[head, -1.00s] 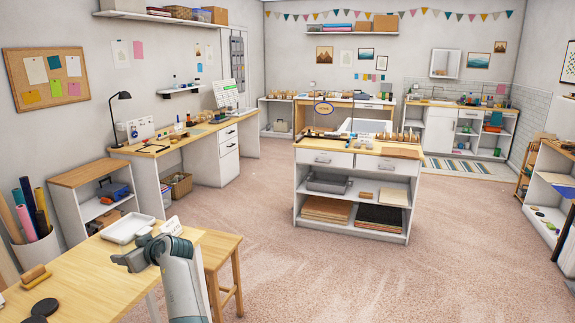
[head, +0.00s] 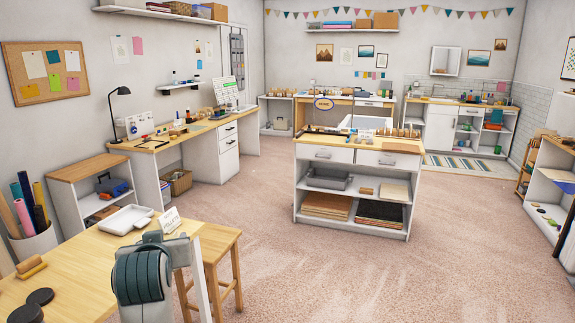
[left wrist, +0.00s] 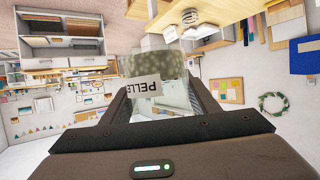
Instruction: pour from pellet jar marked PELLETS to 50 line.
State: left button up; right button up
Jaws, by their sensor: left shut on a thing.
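My left gripper (left wrist: 160,92) is shut on the pellet jar. In the left wrist view the jar (left wrist: 158,64) is clear, with grey-green pellets in it, and it sits between the two fingers. Its white label shows "PELLE", upside down in this inverted view; the rest of the word is cut off. In the head view the white label (head: 170,218) shows just beyond my left wrist, above the near table's right edge, and my wrist hides most of the jar. No vessel with a 50 line can be made out. My right gripper is in neither view.
The near wooden table (head: 85,262) holds a white tray (head: 126,219), dark discs (head: 39,297) and a wooden roller (head: 30,268). A wooden stool (head: 214,245) stands at its right. A white island (head: 354,180) stands farther off, with open floor between.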

pick_arm(q)
jog(key=s+d+m+h, duration=0.3)
jog(key=s+d+h, duration=0.1)
jog(key=d, duration=0.3)
jog(key=shift+s+r+t+b, duration=0.25)
jog(key=shift+s+t+b, duration=0.05)
jog(key=shift+s, duration=0.4)
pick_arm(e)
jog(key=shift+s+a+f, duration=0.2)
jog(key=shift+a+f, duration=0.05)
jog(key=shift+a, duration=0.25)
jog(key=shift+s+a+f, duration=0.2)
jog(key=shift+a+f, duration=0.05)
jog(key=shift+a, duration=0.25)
pick_arm(q)
jog(key=shift+w, duration=0.1)
